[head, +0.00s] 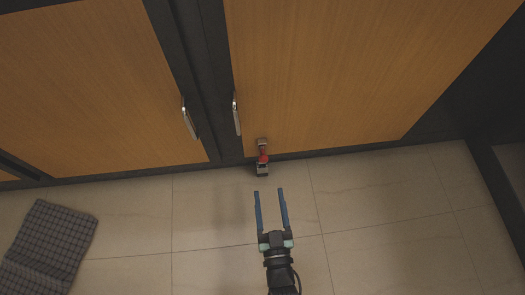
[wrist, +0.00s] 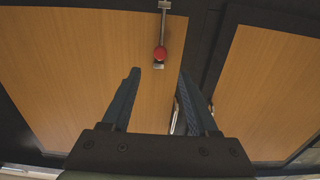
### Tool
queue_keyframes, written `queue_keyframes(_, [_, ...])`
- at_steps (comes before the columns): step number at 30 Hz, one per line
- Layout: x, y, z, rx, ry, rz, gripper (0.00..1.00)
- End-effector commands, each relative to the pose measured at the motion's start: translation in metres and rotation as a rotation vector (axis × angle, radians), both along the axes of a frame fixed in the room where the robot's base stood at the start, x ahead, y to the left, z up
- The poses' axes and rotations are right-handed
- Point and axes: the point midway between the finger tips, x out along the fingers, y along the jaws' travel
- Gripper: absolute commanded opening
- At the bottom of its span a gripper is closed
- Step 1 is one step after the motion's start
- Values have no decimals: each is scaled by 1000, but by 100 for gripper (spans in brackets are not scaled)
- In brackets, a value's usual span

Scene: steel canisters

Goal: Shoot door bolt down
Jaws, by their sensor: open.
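The door bolt (head: 262,158) is a small metal bolt with a red knob, at the lower left corner of the right wooden door (head: 350,70). In the wrist view the bolt's red knob (wrist: 160,53) shows at the top, beyond the fingertips, with its metal rod (wrist: 164,22) running to the frame edge. My gripper (head: 268,191) is open, with two blue fingers pointing at the bolt. The fingertips are apart from the bolt, and nothing is between them. In the wrist view my gripper (wrist: 157,80) has the knob between its fingers' lines, beyond the tips.
Two metal handles, a left one (head: 189,120) and a right one (head: 236,115), stand beside the dark post between the doors. A checked cloth (head: 48,248) lies on the tiled floor (head: 400,240) at the lower left. The floor around my gripper is clear.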

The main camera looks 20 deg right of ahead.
Motion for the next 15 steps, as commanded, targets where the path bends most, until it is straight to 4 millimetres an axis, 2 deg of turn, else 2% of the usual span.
queue_keyframes(9, [64,-17,-4,-1,-7,1,60])
queue_keyframes(15, [97,-27,-3,-1,-6,1,60])
